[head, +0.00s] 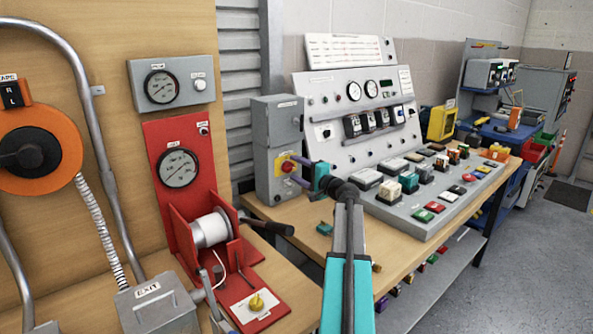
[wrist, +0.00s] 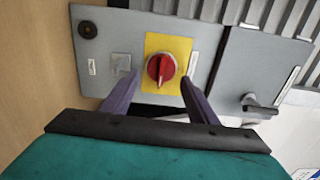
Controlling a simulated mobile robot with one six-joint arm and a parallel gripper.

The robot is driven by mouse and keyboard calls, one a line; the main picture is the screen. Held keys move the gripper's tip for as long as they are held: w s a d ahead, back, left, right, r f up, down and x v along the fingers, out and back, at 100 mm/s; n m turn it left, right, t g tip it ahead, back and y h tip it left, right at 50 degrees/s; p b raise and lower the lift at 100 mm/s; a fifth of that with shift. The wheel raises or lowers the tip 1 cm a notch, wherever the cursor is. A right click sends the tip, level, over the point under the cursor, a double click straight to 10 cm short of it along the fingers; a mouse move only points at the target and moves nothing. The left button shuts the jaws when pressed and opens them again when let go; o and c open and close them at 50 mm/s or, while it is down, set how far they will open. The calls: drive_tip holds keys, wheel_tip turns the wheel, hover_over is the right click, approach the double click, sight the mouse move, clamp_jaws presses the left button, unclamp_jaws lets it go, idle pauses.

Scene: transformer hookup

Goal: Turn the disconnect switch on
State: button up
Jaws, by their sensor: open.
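The disconnect switch is a red rotary knob (wrist: 161,68) on a yellow plate (wrist: 184,47), set in a grey box. In the wrist view the knob's raised grip bar stands roughly upright in the picture. In the head view the knob (head: 287,166) shows on the side of the grey box (head: 276,120) at the table's left end. My gripper (head: 304,173) is open in front of it. In the wrist view its two purple fingers (wrist: 162,92) are spread to the left and right of the knob, with a gap on both sides. Whether the fingertips reach the knob's depth is unclear.
A sloped control panel (head: 357,95) with gauges and buttons stands right of the box. A red stand with a white spool (head: 210,229) and a black handle (head: 268,227) is at the left. A small teal block (head: 324,229) lies on the wooden table below my gripper.

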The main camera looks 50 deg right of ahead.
drive_tip(key=s+a, duration=0.1)
drive_tip(key=s, duration=1.2)
drive_tip(key=shift+a+b, duration=0.2)
drive_tip(key=shift+b, duration=0.1)
